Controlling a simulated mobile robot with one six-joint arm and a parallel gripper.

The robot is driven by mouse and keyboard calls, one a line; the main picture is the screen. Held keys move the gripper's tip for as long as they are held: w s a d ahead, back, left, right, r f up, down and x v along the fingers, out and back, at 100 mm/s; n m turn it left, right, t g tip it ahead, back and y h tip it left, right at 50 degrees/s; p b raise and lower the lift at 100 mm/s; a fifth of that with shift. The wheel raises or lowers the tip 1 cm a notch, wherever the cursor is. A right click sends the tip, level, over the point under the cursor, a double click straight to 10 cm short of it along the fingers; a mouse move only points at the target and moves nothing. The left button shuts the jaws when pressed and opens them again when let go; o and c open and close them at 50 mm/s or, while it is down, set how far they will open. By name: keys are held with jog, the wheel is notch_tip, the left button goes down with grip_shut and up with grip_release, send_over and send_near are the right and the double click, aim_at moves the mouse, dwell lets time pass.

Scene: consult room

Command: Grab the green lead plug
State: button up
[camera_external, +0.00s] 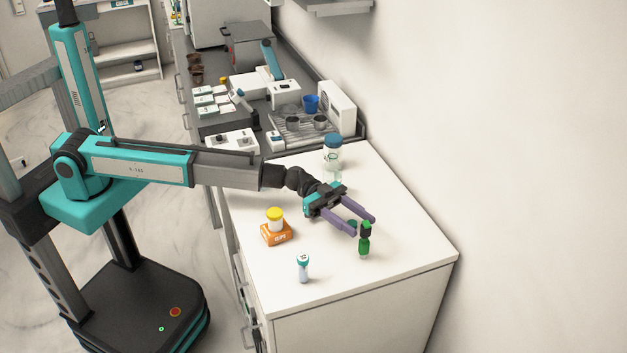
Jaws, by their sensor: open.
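The green lead plug is probably the small green item with a black upper part (364,245), upright on the white counter near its right front part. My gripper (364,226) reaches over the counter from the left, with its two purple fingers spread apart. The fingertips are at or just above the green item's top in the picture. I cannot tell whether they touch it or how it lies between them. A dark green round thing shows between the fingers, partly hidden.
An orange box (276,234) with a yellow-capped jar (275,219) stands left of my gripper. A teal-topped tube (303,268) stands near the front edge. A blue-lidded jar (332,151) is behind my gripper. The wall bounds the right side; the counter's front right is clear.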

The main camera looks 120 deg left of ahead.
aim_at(370, 232)
jog(key=shift+w+d, duration=0.25)
jog(key=shift+w, duration=0.3)
jog(key=shift+w+p, duration=0.1)
jog(key=shift+p, duration=0.2)
jog(key=shift+p+x, duration=1.3)
jog(key=shift+x, duration=1.75)
grip_shut()
